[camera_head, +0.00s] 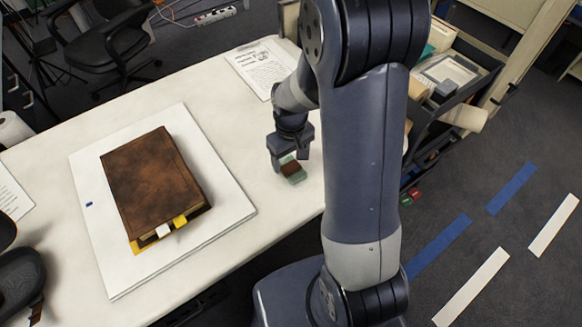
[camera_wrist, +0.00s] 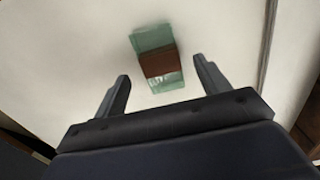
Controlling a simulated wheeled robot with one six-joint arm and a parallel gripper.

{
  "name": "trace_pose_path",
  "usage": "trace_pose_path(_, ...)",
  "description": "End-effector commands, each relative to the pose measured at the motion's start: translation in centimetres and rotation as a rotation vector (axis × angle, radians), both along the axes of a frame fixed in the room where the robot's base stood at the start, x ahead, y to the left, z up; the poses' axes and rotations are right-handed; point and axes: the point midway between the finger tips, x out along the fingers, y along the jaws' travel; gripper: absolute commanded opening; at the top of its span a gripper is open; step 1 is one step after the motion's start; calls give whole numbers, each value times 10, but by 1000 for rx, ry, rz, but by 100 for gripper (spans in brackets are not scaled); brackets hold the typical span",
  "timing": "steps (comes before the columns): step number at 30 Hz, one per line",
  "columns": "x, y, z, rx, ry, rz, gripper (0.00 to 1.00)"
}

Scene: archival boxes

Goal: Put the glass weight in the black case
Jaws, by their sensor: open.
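The glass weight (camera_head: 292,170) is a small greenish clear block with a brown band around its middle. It lies on the white table, and in the wrist view (camera_wrist: 153,40) it sits just beyond my fingertips, slightly tilted in the picture. My gripper (camera_head: 289,158) is open and empty, pointing down close above the weight; its two fingers show apart in the wrist view (camera_wrist: 162,72). I cannot make out a separate black case for certain. A dark open-topped bin (camera_head: 478,86) stands at the right, partly hidden behind my arm, with boxes in it.
A large brown book (camera_head: 155,180) with yellow and white tabs lies on a white board (camera_head: 100,262) at the table's left. A printed sheet (camera_head: 258,65) lies at the back. Table around the weight looks clear. A black chair (camera_head: 105,40) stands behind.

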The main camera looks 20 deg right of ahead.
Motion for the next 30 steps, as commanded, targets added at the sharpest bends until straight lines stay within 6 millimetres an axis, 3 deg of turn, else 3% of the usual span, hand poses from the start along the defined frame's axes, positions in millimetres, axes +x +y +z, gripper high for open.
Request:
trace_pose_path(6,-1,1,-25,-1,2,0,71)
trace_pose_path(14,-1,0,-27,-1,0,-1,71)
trace_pose_path(30,-1,0,-27,-1,-1,-1,28)
